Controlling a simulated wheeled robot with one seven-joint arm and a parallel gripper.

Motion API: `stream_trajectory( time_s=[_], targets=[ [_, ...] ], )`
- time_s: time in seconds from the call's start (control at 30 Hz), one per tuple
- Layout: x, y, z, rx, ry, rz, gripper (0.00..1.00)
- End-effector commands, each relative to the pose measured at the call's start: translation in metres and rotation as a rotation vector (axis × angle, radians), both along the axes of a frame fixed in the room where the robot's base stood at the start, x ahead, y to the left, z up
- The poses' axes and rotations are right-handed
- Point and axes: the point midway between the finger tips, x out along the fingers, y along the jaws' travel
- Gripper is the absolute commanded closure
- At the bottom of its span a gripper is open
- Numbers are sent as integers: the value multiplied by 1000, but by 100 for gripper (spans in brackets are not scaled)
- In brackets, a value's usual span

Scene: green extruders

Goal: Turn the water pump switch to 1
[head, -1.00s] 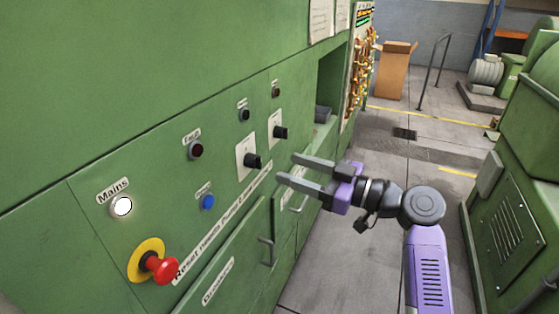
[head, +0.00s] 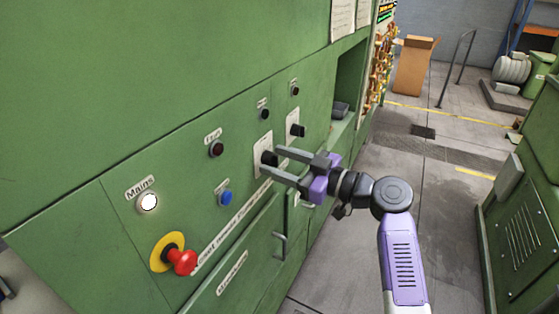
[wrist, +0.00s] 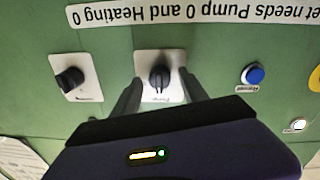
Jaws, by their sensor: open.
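The pump switch (head: 268,158) is a black knob on a white plate on the green panel. In the wrist view, which is upside down, the pump switch (wrist: 160,79) stands between my finger ends, its grip roughly vertical. The label on its plate looks like "Pump"; the position marks are too small to read. My gripper (head: 271,159) is open, with one finger on each side of the knob. In the wrist view my gripper (wrist: 160,77) shows a gap between each finger and the knob. A similar black knob (wrist: 70,79) sits beside it on another plate.
A blue button (head: 226,198), a red emergency stop (head: 182,262) on a yellow disc and a lit white Mains lamp (head: 148,203) are on the panel. A door handle (head: 281,246) sticks out below. Open floor lies to the right, before another green machine (head: 515,220).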

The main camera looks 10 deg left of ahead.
Motion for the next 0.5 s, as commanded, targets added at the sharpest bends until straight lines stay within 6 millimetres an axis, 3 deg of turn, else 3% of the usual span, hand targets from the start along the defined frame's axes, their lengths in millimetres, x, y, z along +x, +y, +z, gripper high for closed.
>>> stream_trajectory(
  time_s=[0.1,0.33,0.5],
  targets=[
    [0,0,0,0,0,0,53],
    [0,0,0,0,1,0,98],
    [0,0,0,1,3,0,100]
  ],
)
